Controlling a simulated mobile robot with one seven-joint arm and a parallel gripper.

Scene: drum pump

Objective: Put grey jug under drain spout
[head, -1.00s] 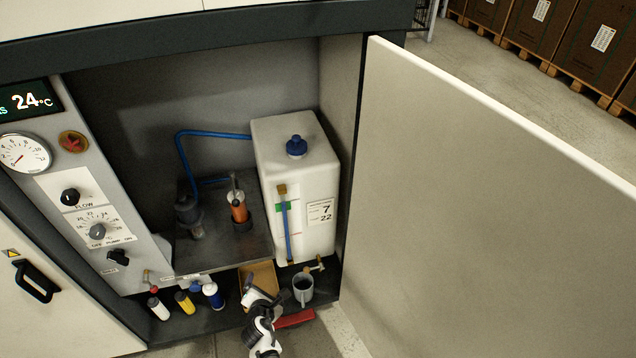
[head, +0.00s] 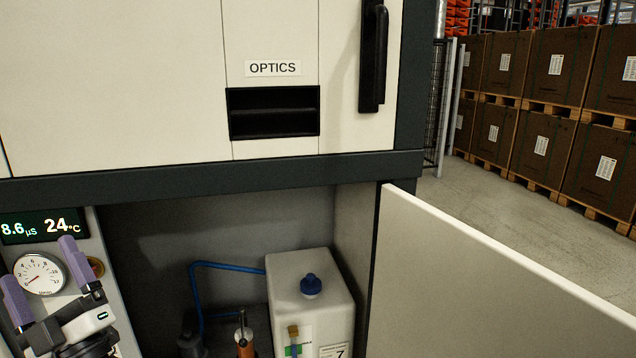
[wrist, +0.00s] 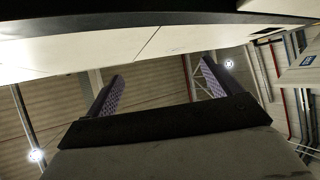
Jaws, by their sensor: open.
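My gripper (head: 42,277) is at the lower left of the head view, in front of the control panel with the gauge. Its two purple-padded fingers are apart and point up, with nothing between them. In the wrist view my gripper (wrist: 158,85) is also open and empty, facing the ceiling. The grey jug and the drain spout are out of frame below in both current views. The white tank (head: 312,312) with a blue cap (head: 310,285) shows its upper part inside the cabinet.
The open cabinet door (head: 490,290) reaches forward on the right. A dark ledge (head: 220,176) runs across above the cabinet opening. A blue hose (head: 225,265) runs to the tank. An orange part (head: 244,348) stands left of the tank. Boxes on pallets (head: 555,75) stand far right.

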